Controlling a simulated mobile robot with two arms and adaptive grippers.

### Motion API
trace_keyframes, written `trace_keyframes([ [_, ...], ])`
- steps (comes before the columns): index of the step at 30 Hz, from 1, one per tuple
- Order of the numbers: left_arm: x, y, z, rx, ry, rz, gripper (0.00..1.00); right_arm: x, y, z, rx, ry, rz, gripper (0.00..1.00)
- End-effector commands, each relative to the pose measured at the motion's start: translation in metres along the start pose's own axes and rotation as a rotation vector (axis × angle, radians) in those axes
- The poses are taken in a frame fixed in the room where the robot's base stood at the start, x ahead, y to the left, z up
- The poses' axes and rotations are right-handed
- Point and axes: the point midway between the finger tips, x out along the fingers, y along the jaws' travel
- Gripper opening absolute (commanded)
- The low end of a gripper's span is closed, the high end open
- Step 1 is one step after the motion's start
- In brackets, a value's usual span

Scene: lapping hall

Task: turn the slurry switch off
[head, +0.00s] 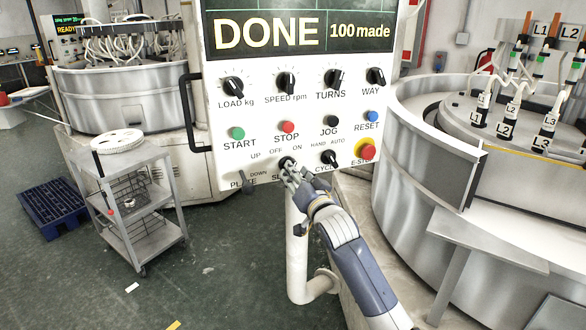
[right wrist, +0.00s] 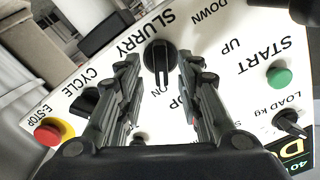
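The slurry switch (right wrist: 157,58) is a black rotary knob on the white control panel, beside the word SLURRY in the right wrist view. Its ridge runs toward the ON mark; the OFF mark is hidden there. In the head view my right gripper (head: 288,170) covers most of the switch, below the OFF and ON marks. In the right wrist view its open fingers (right wrist: 159,68) stand on either side of the knob with gaps. I cannot tell how far the fingertips are from the panel. My left gripper is not in view.
Close by on the panel (head: 222,168) are the PLATE lever (head: 247,183), CYCLE switch (head: 329,158), red STOP button (head: 288,127) and red E-STOP (head: 366,150). The display reads DONE. A lapping machine (head: 415,170) stands right; a grey cart (head: 150,195) stands left.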

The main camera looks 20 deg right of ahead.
Motion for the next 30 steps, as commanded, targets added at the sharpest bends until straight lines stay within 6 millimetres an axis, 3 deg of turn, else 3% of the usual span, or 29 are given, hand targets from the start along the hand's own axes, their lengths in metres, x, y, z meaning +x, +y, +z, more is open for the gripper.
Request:
trace_keyframes([
  [7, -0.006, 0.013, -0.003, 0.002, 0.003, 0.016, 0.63, 0.023, -0.001, -0.001, 0.000, 0.000, 0.000, 0.33],
  [20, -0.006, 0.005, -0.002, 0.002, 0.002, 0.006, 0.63, 0.029, 0.000, 0.000, 0.000, 0.000, -0.001, 0.33],
  [24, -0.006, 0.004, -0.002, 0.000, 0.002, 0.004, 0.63, 0.029, 0.000, 0.000, 0.000, 0.000, -0.001, 0.02],
  [30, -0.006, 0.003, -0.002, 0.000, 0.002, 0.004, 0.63, 0.029, 0.000, 0.000, 0.000, 0.000, 0.000, 0.00],
])
